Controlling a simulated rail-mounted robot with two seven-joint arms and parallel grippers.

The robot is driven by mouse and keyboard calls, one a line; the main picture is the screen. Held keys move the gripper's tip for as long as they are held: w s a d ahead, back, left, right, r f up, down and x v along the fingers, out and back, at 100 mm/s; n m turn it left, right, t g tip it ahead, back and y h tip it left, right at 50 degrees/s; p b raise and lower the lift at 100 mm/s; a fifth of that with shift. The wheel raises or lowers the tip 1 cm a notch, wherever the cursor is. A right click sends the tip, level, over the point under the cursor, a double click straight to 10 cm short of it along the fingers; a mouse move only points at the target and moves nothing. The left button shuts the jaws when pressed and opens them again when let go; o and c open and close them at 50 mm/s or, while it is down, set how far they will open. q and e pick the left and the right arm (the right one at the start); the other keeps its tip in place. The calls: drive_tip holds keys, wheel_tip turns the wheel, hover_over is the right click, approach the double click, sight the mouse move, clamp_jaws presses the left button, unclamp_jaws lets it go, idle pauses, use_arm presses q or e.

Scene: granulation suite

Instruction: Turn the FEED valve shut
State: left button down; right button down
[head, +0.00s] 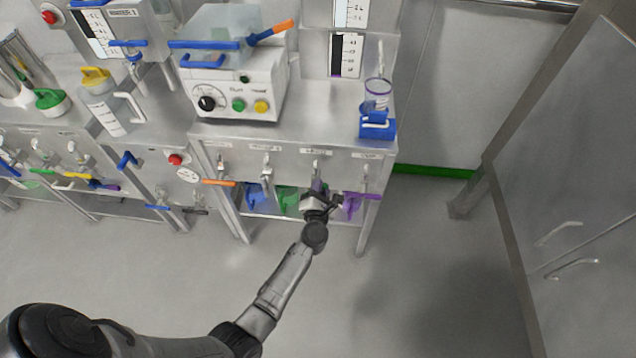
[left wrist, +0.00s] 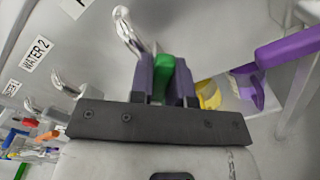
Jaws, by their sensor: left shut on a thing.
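My left gripper (head: 322,206) is at the third tap (head: 316,165) from the left on the front of the right-hand steel bench. In the left wrist view, its two dark fingers (left wrist: 164,72) are shut on a green handle (left wrist: 163,64) just below a chrome tap (left wrist: 128,32). The gripper hides most of this handle in the head view. The label above this tap is cut off in the wrist view and too small to read in the head view, so I cannot tell whether it says FEED. My right gripper is not in view.
A purple lever (left wrist: 288,46) is close on the right, and an orange lever (head: 220,182) is further left. A "WATER 2" label (left wrist: 35,64) marks a neighbouring tap. Blue (head: 255,194) and green (head: 288,200) containers are under the bench. The floor (head: 400,290) in front is clear.

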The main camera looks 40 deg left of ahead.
use_arm(q)
drive_tip(key=m, duration=0.1)
drive_tip(key=m+p, duration=0.1)
drive_tip(key=m, duration=0.1)
drive_tip(key=f+m+p, duration=0.1)
drive_tip(key=m, duration=0.1)
drive_tip(key=shift+w+d, duration=0.2)
drive_tip(key=shift+d, duration=0.1)
drive_tip(key=m, duration=0.2)
drive_tip(key=f+m+p, duration=0.1)
drive_tip(key=m, duration=0.1)
drive_tip(key=shift+p, duration=0.3)
drive_tip(key=c, duration=1.1)
unclamp_jaws()
drive_tip(key=shift+s+d, duration=0.1)
